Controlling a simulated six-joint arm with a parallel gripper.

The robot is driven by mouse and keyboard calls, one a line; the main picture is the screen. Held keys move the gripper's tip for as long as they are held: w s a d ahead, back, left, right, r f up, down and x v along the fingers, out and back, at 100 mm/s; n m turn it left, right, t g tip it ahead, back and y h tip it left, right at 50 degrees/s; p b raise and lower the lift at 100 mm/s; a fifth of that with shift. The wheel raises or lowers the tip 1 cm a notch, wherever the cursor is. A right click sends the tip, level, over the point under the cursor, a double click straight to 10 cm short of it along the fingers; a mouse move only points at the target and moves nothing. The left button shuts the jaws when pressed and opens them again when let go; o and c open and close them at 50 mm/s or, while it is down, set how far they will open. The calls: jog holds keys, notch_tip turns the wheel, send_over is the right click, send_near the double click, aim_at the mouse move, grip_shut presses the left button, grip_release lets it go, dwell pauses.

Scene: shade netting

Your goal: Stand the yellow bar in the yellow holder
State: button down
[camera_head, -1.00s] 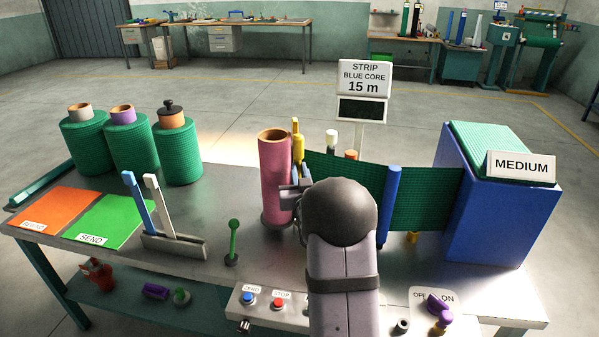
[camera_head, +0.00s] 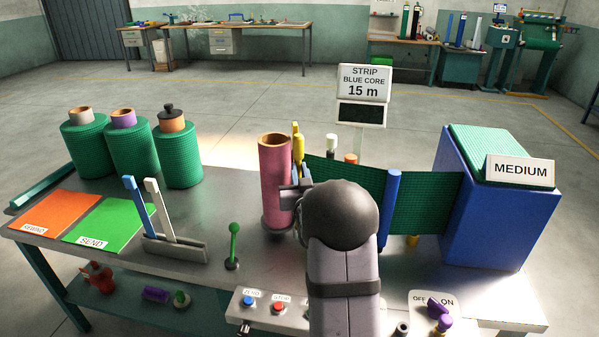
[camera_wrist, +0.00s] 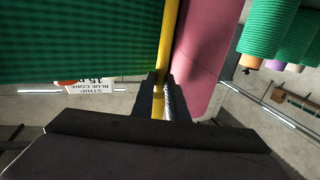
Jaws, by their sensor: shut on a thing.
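A thin yellow bar (camera_wrist: 167,50) runs upright between the dark fingers of my gripper (camera_wrist: 162,100) in the wrist view. The fingers are shut on it. It lies between the green net and the pink tube (camera_wrist: 200,55). In the head view my gripper (camera_head: 291,190) is at the right side of the pink tube (camera_head: 275,185), and yellow parts (camera_head: 298,148) show just above it. The bar's lower end is hidden by my arm and gripper.
The green net (camera_head: 425,200) stretches from near the tube past the blue post (camera_head: 391,205) to the big blue box (camera_head: 500,215). A grey holder (camera_head: 175,247) with blue and white levers, a green lever (camera_head: 233,240) and several green rolls (camera_head: 130,145) stand left.

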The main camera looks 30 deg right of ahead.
aim_at(299, 139)
jog(key=shift+r+p, duration=1.4)
jog(key=shift+r, duration=1.3)
jog(key=shift+r+p, duration=1)
jog(key=shift+r, duration=0.9)
jog(key=s+d+f+m+g+h+p, duration=0.1)
jog(key=s+d+m+g+h+p, duration=0.2)
jog(key=s+d, duration=0.8)
jog(key=s+d+f+m+g+h+p, duration=0.1)
jog(key=s+d+m+g+h+p, duration=0.2)
jog(key=s+d, duration=0.9)
jog(key=shift+d+h+p, duration=0.35)
jog(key=shift+d+h, duration=0.05)
jog(key=shift+d, duration=2.2)
